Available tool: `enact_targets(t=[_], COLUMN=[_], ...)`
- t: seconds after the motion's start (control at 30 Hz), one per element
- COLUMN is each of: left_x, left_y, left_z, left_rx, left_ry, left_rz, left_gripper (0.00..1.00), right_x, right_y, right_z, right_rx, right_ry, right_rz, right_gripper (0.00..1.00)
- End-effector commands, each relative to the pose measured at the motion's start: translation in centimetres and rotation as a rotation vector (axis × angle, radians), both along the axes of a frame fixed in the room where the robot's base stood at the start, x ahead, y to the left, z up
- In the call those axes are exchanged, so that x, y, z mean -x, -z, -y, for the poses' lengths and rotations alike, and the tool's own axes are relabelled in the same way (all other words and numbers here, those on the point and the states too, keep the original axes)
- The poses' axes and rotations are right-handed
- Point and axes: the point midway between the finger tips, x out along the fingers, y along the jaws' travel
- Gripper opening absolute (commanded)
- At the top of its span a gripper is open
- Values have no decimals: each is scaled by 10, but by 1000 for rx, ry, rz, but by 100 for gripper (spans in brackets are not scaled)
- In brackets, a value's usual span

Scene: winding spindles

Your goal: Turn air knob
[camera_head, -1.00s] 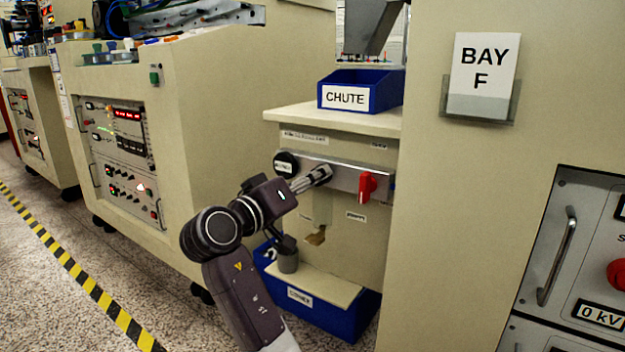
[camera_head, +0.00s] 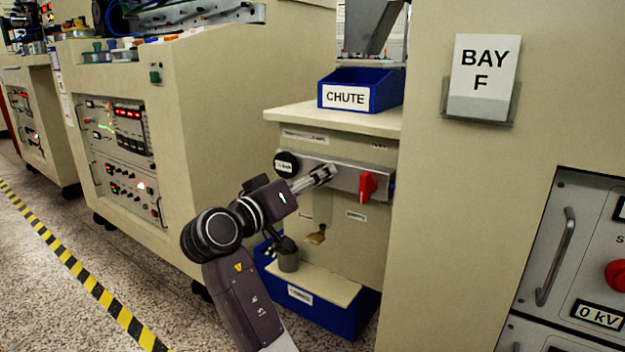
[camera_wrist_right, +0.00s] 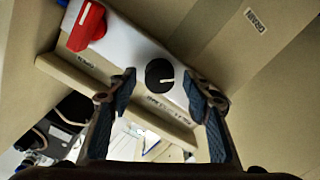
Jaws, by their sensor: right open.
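A black round knob (camera_wrist_right: 160,73) with a white pointer line sits on a pale panel strip in the right wrist view. It appears between the two fingers of my right gripper (camera_wrist_right: 163,92), which is open and not touching it as far as I can see. In the head view my right gripper (camera_head: 322,174) is at the metal strip (camera_head: 345,180) and hides the black knob. A red handle (camera_head: 368,186) is to its right; it also shows in the wrist view (camera_wrist_right: 86,27). A black round gauge (camera_head: 286,163) is on the strip's left end. My left gripper is not in view.
The strip is on a beige cabinet under a blue CHUTE bin (camera_head: 385,90). Another blue bin (camera_head: 345,318) is below the arm. A beige wall with a BAY F sign (camera_head: 484,75) stands close on the right. A machine (camera_head: 225,130) stands on the left.

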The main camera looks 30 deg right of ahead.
Motion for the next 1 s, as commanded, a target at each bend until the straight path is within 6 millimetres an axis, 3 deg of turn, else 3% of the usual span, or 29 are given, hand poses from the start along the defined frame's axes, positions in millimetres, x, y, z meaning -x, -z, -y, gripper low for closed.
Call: enact_targets(t=[0.5,1.0], left_x=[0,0], left_y=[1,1], left_z=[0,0], left_rx=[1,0], left_ry=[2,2], left_rz=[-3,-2], left_gripper=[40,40], right_x=[25,28], right_y=[1,0], right_z=[-64,-69], right_rx=[-1,-1], right_ry=[-2,-1], right_rz=[-2,0], right_gripper=[46,46])
